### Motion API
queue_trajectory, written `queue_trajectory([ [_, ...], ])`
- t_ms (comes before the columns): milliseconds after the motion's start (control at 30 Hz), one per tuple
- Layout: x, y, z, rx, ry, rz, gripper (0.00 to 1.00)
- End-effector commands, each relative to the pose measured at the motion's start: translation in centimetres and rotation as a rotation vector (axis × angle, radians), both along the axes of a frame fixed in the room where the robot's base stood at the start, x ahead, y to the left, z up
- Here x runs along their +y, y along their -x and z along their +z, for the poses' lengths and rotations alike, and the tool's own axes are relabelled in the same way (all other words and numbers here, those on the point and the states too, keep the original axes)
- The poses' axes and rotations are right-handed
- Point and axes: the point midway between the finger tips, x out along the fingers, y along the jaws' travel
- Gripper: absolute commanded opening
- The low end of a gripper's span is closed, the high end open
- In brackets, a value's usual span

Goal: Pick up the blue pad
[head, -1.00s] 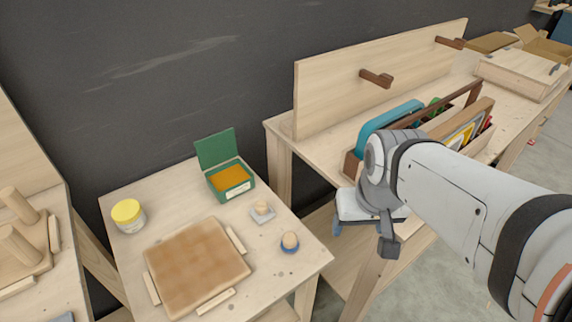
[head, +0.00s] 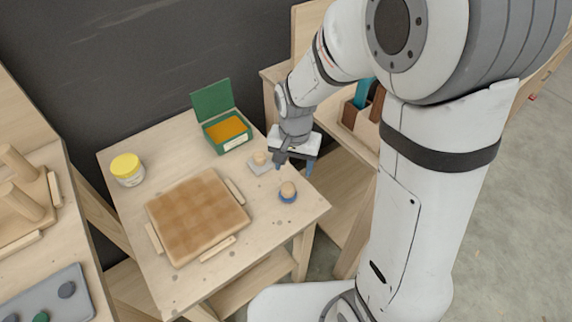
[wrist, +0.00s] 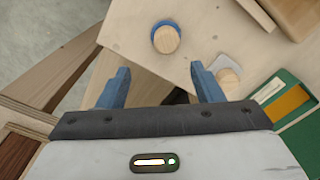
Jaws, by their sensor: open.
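The blue pad (head: 288,196) is a small round piece with a wooden knob on top, near the right corner of the small wooden table. In the wrist view the blue pad (wrist: 165,38) is ahead of my fingers, its rim showing around the knob. My gripper (head: 294,165) is above the table's right edge, behind the pad and apart from it. In the wrist view my gripper (wrist: 160,88) has its two blue fingers spread with nothing between them. A grey pad with a similar knob (head: 260,162) lies just left of my gripper.
A green open box (head: 225,132) with orange contents stands at the back. A brown square board (head: 197,215) between wooden strips fills the table's middle. A yellow-lidded jar (head: 127,169) is at left. A bench (head: 275,75) stands behind at right.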

Motion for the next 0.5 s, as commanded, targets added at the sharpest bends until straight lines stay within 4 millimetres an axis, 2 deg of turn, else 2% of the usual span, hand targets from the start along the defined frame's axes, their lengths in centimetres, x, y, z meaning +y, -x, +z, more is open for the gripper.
queue_trajectory([
  [133,1.1,-0.5,-1.6,0.017,0.005,-0.025,0.60],
  [500,1.2,-0.4,-5.5,0.021,0.006,-0.031,0.60],
])
